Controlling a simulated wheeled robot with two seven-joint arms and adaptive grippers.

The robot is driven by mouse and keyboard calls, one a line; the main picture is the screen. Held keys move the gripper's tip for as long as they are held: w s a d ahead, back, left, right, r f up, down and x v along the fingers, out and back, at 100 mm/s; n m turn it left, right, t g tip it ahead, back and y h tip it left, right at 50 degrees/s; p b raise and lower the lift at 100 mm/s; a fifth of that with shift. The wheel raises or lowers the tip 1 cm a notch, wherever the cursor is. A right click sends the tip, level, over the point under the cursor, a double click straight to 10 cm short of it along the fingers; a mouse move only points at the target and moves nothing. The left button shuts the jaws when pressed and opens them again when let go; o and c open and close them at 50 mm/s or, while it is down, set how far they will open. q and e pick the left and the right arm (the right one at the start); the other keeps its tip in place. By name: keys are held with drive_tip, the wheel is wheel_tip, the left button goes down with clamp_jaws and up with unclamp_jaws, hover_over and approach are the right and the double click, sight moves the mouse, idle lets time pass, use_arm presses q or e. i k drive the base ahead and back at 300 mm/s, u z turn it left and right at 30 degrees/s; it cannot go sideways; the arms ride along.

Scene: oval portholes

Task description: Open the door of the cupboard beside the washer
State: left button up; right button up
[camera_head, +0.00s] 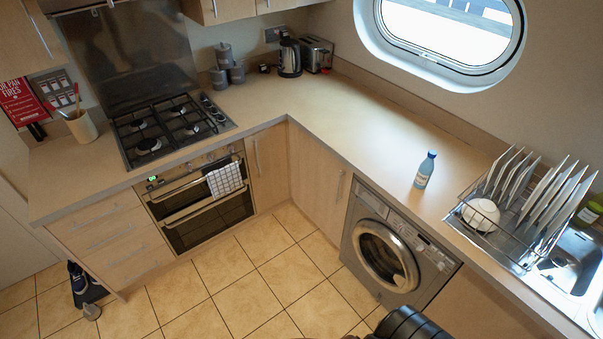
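The washer (385,252) is a grey front-loader under the right-hand counter, with its round door shut. To its left is a pale wood cupboard door (312,190), shut flush, with a slim upright metal handle (340,185) near its washer-side edge. To the washer's right is another pale wood cupboard front (478,308), partly cut off by the bottom edge of the view; no handle shows on it. A dark rounded part of my own body shows at the bottom, in front of the washer. Neither gripper's fingers can be seen.
The tiled floor (262,280) is clear before the cupboards. An oven (205,205) with a checked towel stands left of the corner. The counter (340,118) holds a blue bottle (425,170), a dish rack (500,235), a kettle (289,57) and a toaster (317,53).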

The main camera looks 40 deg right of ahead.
sight(325, 183)
drive_tip(key=z, duration=0.05)
drive_tip(key=i, duration=1.1)
drive_tip(key=z, duration=1.2)
drive_tip(key=i, duration=0.75)
drive_tip(key=z, duration=0.75)
